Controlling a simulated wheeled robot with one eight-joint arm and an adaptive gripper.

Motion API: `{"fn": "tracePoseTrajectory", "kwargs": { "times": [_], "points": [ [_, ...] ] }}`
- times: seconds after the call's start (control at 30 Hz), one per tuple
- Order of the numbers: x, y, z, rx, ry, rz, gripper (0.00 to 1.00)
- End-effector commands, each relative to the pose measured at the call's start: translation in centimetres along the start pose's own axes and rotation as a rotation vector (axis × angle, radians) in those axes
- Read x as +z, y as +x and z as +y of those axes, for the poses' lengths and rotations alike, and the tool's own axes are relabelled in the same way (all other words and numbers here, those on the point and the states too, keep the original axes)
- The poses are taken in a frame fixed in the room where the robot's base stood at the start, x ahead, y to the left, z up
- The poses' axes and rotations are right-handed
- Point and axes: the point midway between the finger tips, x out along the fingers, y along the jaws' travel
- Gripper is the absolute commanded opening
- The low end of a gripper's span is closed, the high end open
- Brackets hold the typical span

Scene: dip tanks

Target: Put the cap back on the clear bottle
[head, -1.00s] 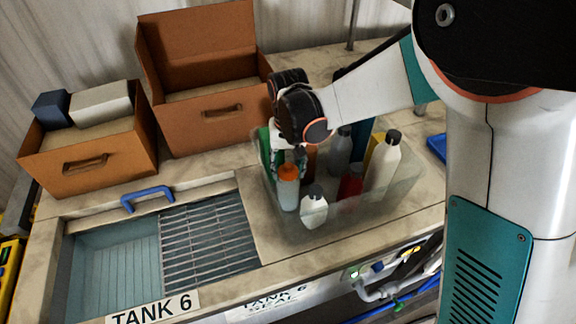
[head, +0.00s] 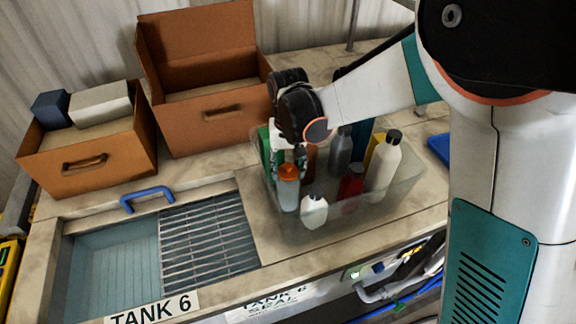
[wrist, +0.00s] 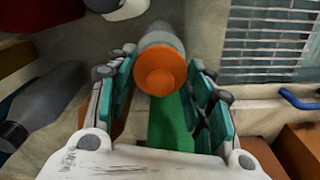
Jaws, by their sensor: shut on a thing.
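The clear bottle (head: 288,194) stands upright in the front left of a see-through bin, and its pale body shows past the cap in the wrist view (wrist: 163,35). The orange cap (head: 289,171) sits at the bottle's top; in the wrist view the cap (wrist: 160,72) lies between the two finger pads. My gripper (head: 289,160) reaches down from above and is shut on the orange cap. Whether the cap is fully seated on the neck cannot be told, as the fingers and cap hide the neck.
The see-through bin (head: 335,228) also holds a white bottle (head: 314,210), a red bottle (head: 351,182), a tall cream bottle (head: 383,165) and a grey bottle (head: 340,152), all close by. A tank with a grate (head: 207,240) lies left. Cardboard boxes (head: 205,110) stand behind.

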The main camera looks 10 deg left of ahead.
Motion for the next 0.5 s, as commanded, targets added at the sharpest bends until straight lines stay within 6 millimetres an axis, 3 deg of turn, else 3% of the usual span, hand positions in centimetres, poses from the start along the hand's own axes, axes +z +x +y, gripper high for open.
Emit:
{"fn": "tracePoseTrajectory", "kwargs": {
  "times": [0.13,0.17,0.23,0.5],
  "points": [
    [0.00,-0.01,0.00,0.000,0.000,0.000,0.35],
    [0.00,-0.01,0.00,0.000,0.000,0.000,0.54],
    [0.00,-0.01,0.00,0.000,0.000,0.000,0.70],
    [0.01,-0.01,-0.02,0.000,0.000,0.000,0.71]
  ]
}}
